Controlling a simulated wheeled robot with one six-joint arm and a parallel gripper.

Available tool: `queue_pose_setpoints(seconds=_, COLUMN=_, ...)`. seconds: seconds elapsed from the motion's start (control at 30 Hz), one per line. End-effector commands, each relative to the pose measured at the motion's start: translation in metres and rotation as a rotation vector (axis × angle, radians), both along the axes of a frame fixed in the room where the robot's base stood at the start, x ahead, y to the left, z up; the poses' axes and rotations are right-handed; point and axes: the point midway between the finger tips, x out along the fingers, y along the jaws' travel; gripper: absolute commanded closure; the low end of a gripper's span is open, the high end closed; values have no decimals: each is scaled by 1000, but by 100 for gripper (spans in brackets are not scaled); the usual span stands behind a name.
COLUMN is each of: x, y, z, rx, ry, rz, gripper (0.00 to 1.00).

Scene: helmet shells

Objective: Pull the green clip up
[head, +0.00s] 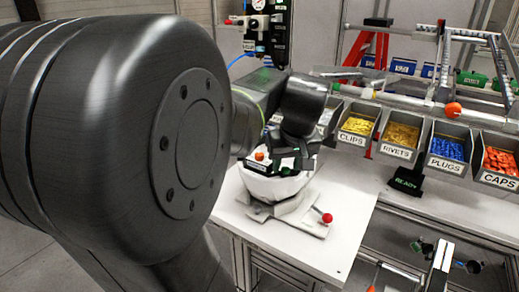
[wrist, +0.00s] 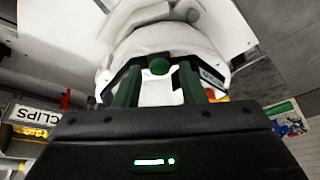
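A white helmet shell (head: 272,186) sits on a grey fixture on the bench, beneath my gripper (head: 290,160). In the wrist view the shell (wrist: 160,42) fills the upper middle. A round green piece, seemingly the green clip (wrist: 158,66), shows at the near edge of the shell. My gripper (wrist: 160,82) has its two green-faced fingers apart, one on each side of the green piece in the picture. I see no finger touching it, and its depth between them is unclear. In the head view my wrist hides most of the clip area.
An orange ball (head: 259,155) is at the shell's left side. A red knob (head: 327,218) stands at the fixture's right. Labelled bins, such as the clips bin (head: 357,124), line the back right. The bench top (head: 345,225) is clear at right.

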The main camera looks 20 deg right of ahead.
Motion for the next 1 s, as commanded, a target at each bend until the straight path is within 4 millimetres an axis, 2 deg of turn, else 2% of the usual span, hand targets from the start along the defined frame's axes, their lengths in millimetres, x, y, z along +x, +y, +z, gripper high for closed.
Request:
queue_pose_setpoints(seconds=0.03, x=0, y=0, z=0, rx=0, ry=0, rz=0, gripper=74)
queue_pose_setpoints(seconds=0.17, x=0, y=0, z=0, rx=0, ry=0, rz=0, gripper=99)
queue_pose_setpoints(seconds=0.37, x=0, y=0, z=1, rx=0, ry=-1, rz=0, gripper=100)
queue_pose_setpoints(seconds=0.57, x=0, y=0, z=15, rx=-1, ry=-2, rz=0, gripper=100)
queue_pose_setpoints(seconds=0.8, x=1, y=0, z=14, rx=-3, ry=-4, rz=0, gripper=100)
queue_pose_setpoints(seconds=0.83, x=1, y=0, z=14, rx=-3, ry=-4, rz=0, gripper=78)
queue_pose_setpoints(seconds=0.9, x=1, y=0, z=14, rx=-3, ry=-4, rz=0, gripper=64)
queue_pose_setpoints(seconds=0.93, x=1, y=0, z=14, rx=-3, ry=-4, rz=0, gripper=60)
queue_pose_setpoints(seconds=1.0, x=0, y=0, z=14, rx=-2, ry=-3, rz=1, gripper=60)
